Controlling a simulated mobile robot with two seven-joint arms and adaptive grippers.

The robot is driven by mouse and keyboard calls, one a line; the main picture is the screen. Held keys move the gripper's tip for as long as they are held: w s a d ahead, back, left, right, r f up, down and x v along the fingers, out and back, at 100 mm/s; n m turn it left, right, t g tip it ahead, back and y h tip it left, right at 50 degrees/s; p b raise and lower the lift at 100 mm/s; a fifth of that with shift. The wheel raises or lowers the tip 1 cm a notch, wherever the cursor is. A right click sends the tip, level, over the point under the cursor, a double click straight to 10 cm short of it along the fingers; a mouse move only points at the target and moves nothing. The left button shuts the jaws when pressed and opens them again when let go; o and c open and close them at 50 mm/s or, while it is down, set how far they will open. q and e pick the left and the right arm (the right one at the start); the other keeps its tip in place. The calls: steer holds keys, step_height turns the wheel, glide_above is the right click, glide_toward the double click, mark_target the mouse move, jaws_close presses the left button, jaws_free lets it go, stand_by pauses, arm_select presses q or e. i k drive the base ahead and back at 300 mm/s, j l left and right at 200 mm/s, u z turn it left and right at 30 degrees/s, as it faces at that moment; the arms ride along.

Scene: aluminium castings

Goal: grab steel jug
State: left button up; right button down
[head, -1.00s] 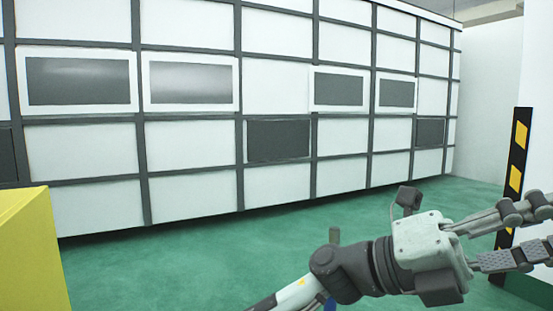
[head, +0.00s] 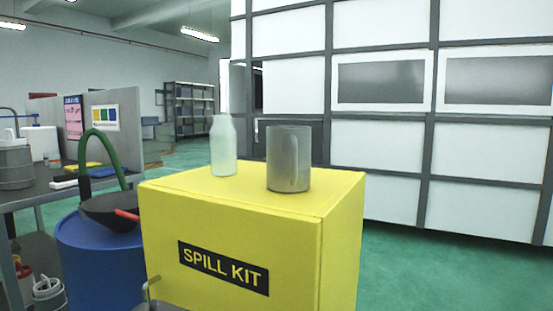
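The steel jug (head: 283,158) is a grey metal cylinder standing upright on top of a yellow spill kit box (head: 330,185) in the head view. Its handle faces me, a little right of its middle. A pale, translucent bottle (head: 223,147) stands upright to its left, close by but apart. Neither of my grippers shows in the head view now. A small grey part at the bottom edge, in front of the box, is too cut off to identify.
A blue drum (head: 95,265) with a black funnel (head: 108,210) and green hose (head: 126,155) stands left of the box. A cluttered workbench (head: 45,190) is at the far left. A panelled white wall (head: 385,140) stands behind. Green floor (head: 410,275) is clear at right.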

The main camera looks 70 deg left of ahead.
mark_target(289, 147)
steer(key=u, duration=0.5)
steer(key=i+l+u, duration=0.1)
steer(key=u, duration=0.4)
steer(key=l+u, duration=0.1)
steer(key=u, duration=0.4)
steer(key=l+u, duration=0.15)
steer(key=u, duration=0.35)
steer(key=i+l+u, duration=0.1)
steer(key=u, duration=0.4)
steer(key=j+z, duration=0.15)
steer(key=j, duration=0.2)
steer(key=k+j+z, duration=0.2)
steer(key=i+j, duration=0.05)
steer(key=j, duration=0.05)
